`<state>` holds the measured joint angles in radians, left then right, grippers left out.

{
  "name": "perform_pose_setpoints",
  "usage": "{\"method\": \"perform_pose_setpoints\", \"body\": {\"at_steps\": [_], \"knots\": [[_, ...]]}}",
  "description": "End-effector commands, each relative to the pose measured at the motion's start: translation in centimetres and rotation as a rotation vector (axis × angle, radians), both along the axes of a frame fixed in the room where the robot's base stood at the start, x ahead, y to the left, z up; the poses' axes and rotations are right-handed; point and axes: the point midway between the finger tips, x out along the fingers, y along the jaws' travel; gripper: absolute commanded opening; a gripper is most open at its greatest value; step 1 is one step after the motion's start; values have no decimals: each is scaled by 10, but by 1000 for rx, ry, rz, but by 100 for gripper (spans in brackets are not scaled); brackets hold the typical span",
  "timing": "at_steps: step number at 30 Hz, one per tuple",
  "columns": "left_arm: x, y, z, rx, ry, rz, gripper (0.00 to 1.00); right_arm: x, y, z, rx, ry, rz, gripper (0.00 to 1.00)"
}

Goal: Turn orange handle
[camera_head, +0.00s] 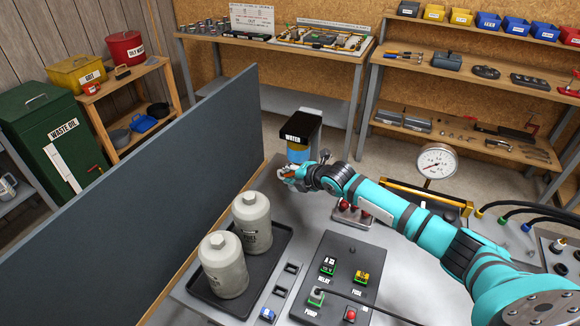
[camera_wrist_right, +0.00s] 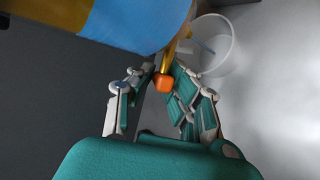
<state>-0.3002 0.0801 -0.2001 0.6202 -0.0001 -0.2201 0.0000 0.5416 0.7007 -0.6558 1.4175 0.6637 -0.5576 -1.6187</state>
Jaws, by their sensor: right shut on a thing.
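The orange handle (camera_wrist_right: 164,83) shows in the right wrist view between the two fingers of my right gripper (camera_wrist_right: 158,90). It sits at the end of a brass-coloured stem, beside the blue and yellow body of a tank (camera_wrist_right: 140,22). In the head view this is the black-topped tank labelled WATER (camera_head: 303,128) at the far end of the bench. My right gripper (camera_head: 288,174) is at the tank's lower front, shut on the handle. The handle is mostly hidden by the gripper in the head view. My left gripper is not in view.
A clear cup (camera_wrist_right: 212,45) stands beside the tank's stem. Two pale canisters (camera_head: 252,222) stand in a black tray (camera_head: 284,232). A dark panel (camera_head: 160,190) borders the bench on the left. A gauge (camera_head: 436,162) and a control box (camera_head: 335,285) stand nearer my right arm.

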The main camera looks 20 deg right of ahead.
Motion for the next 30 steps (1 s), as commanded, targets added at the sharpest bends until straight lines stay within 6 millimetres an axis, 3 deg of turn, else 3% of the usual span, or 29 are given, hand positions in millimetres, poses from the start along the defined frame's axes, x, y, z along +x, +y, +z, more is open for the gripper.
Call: {"method": "perform_pose_setpoints", "body": {"at_steps": [6,23,24,29,30], "knots": [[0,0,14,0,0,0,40,0,0,1,-58,66,0,0],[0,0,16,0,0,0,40,-1,0,-2,-80,95,1,0],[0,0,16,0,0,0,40,-1,0,-2,-80,95,1,15],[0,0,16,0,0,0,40,-1,0,-2,-80,92,1,36],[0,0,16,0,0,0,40,-1,0,-2,-80,92,1,37]]}}
